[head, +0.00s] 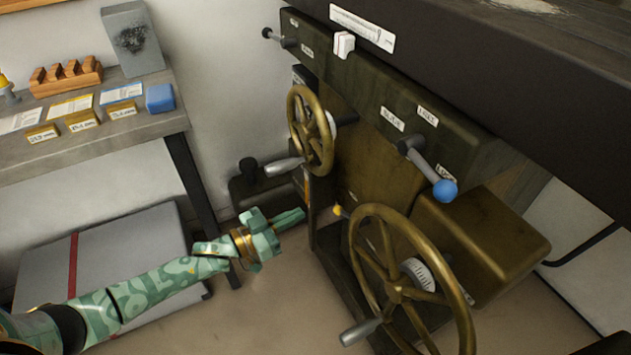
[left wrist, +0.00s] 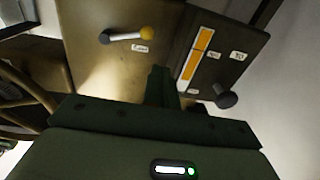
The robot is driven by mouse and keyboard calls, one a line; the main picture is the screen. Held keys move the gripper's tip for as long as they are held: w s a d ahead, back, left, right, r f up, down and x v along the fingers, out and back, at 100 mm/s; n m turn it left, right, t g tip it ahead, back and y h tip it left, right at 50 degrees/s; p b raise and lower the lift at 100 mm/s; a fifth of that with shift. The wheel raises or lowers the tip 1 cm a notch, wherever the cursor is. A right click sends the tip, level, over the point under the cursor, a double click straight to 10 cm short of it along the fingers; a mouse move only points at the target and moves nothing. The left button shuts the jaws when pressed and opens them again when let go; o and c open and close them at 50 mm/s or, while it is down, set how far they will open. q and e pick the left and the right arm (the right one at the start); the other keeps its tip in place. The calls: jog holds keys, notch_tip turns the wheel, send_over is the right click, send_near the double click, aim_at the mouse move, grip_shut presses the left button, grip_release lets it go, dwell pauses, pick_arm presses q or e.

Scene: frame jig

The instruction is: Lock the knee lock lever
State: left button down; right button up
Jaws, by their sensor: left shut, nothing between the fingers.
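My left gripper (head: 303,213) is shut and empty, its fingers pointing right toward the machine's lower side. In the left wrist view its fingers (left wrist: 160,85) are together, pointing at the machine face. A short lever with a yellow ball (left wrist: 146,33) is on that face above a small label; the yellow ball also shows in the head view (head: 337,210). I cannot read which is the knee lock lever. The gripper touches neither. My right gripper is not in view.
A large brass handwheel (head: 396,290) and a smaller one (head: 312,130) stick out from the machine. A grey lever with a blue ball (head: 445,190) is above. A side table (head: 150,128) with blocks stands at left. Bare floor lies below my gripper.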

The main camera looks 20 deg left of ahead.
aim_at(350, 216)
pick_arm(q)
jog(key=shift+n+h, duration=0.6)
jog(key=shift+h, duration=0.2)
jog(key=w+d+r+b, duration=0.1)
jog(key=w+d, duration=0.1)
jog(key=w+d+r+b, duration=0.1)
jog(key=w+d, duration=0.1)
jog(key=w, duration=0.1)
jog(key=w+d+r+b, duration=0.1)
jog(key=w+d+r, duration=0.1)
jog(key=w+d, duration=0.1)
jog(key=shift+b, duration=0.3)
jog(key=shift+s+f+b, duration=0.2)
jog(key=shift+f+b, duration=0.15)
jog(key=shift+f, duration=0.3)
jog(key=shift+s+f+b, duration=0.15)
jog(key=shift+f+b, duration=0.15)
jog(key=shift+f, duration=0.3)
jog(key=shift+s+a+f+b, duration=0.1)
jog(key=shift+s+f+b, duration=0.2)
jog(key=shift+f, duration=0.2)
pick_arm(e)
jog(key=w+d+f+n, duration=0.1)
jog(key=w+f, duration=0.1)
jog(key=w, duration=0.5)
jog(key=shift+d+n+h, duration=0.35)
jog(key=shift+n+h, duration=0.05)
